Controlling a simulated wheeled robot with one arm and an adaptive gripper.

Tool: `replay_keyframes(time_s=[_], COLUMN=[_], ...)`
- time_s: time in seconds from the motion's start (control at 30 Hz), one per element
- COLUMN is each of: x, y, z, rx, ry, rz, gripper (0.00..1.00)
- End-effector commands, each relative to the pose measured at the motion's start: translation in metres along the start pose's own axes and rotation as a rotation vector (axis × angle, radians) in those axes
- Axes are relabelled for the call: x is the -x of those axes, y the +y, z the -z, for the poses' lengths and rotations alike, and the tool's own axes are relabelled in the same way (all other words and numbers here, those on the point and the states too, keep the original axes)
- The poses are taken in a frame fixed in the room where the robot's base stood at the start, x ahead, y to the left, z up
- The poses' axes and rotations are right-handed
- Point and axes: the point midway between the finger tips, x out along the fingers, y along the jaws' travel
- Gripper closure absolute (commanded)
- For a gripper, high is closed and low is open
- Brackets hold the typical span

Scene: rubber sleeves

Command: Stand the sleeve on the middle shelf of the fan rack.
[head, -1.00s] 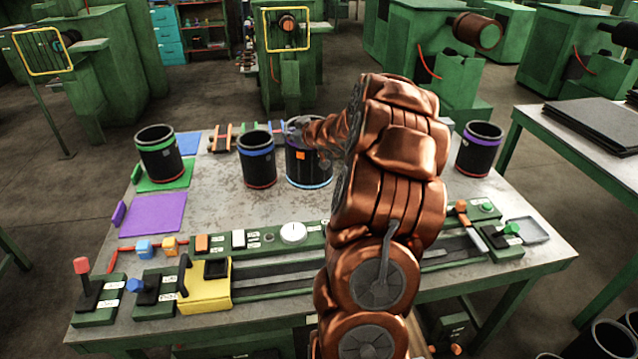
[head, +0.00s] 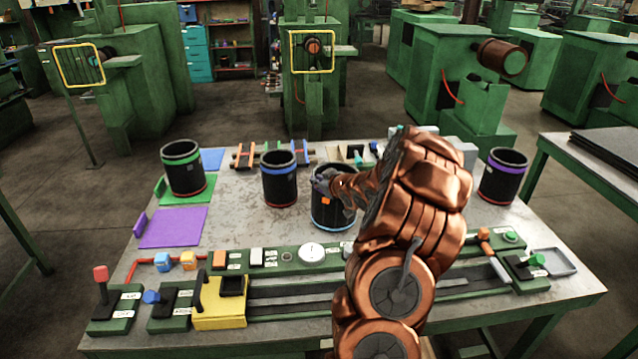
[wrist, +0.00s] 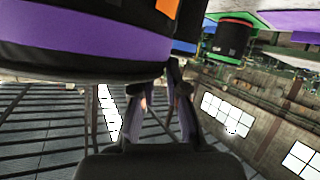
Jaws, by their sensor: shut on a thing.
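My gripper (head: 328,183) is shut on the wall of a black sleeve (head: 333,212) with an orange patch and a light blue bottom ring. In the wrist view the held sleeve (wrist: 85,40) fills the upper left and shows a purple band; the closed fingers (wrist: 172,100) meet at its edge. The sleeve looks upright over the front middle of the table. I cannot tell whether its base touches the table. My arm hides part of its right side. I cannot make out a fan rack with a middle shelf in either view.
A blue-banded sleeve (head: 279,182) stands close left of the held one. A green-banded sleeve (head: 183,172) stands farther left, a purple-banded one (head: 503,178) at the right. A control panel (head: 270,258) with levers lines the table's front. A purple mat (head: 172,228) lies clear at left.

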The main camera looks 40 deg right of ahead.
Motion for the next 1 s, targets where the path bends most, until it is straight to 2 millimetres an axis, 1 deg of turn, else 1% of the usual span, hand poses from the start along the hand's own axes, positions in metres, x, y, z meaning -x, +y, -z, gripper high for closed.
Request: replay_keyframes(time_s=[0.33,0.37,0.57,0.6,0.87,1.0], x=[-0.0021,-0.0023,-0.0022,-0.0022,-0.002,0.0028], y=[-0.0003,-0.0007,-0.0009,-0.0009,-0.0012,-0.0006], z=[-0.0041,-0.0049,-0.0053,-0.0053,-0.0057,-0.0061], rx=[0.001,0.0,0.0,0.0,0.0,-0.001], ry=[0.004,0.002,0.001,0.001,0.0,0.001], rz=[-0.003,-0.003,-0.002,-0.002,-0.002,-0.003], gripper=[1.0,0.84,0.64,0.62,0.62,0.62])
